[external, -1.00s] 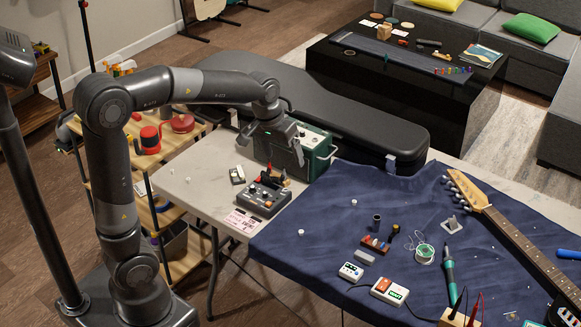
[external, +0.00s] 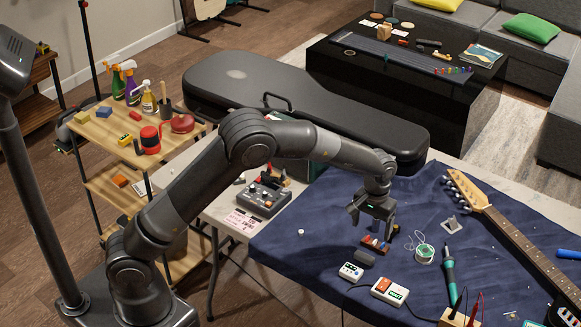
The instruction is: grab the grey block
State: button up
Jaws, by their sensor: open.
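The small grey block (external: 364,258) lies on the dark blue cloth, in shadow, just in front of a red tray (external: 376,244) with small pieces. My gripper (external: 371,224) is open, points down and hangs above the cloth, a little behind and above the block. Nothing shows between its fingers. The gripper hides part of the tray and the dark cylinder behind it. The block is apart from the fingers and fully in view.
A white pedal (external: 350,271) and a red-and-white pedal (external: 389,290) stand close in front of the block. A solder spool (external: 424,253) and soldering iron (external: 449,270) lie to the right. A guitar neck (external: 520,245) crosses the cloth's right side.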

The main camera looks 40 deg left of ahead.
send_over(364, 255)
jog(key=f, duration=0.5)
jog(key=shift+w+d+f, duration=0.15)
jog(key=shift+w+d, duration=0.15)
jog(key=shift+d, duration=0.1)
jog(key=f, duration=0.5)
jog(key=shift+s+a+f, duration=0.3)
jog(key=shift+c, duration=0.3)
jog(key=c, duration=1)
jog(key=shift+r, duration=0.15)
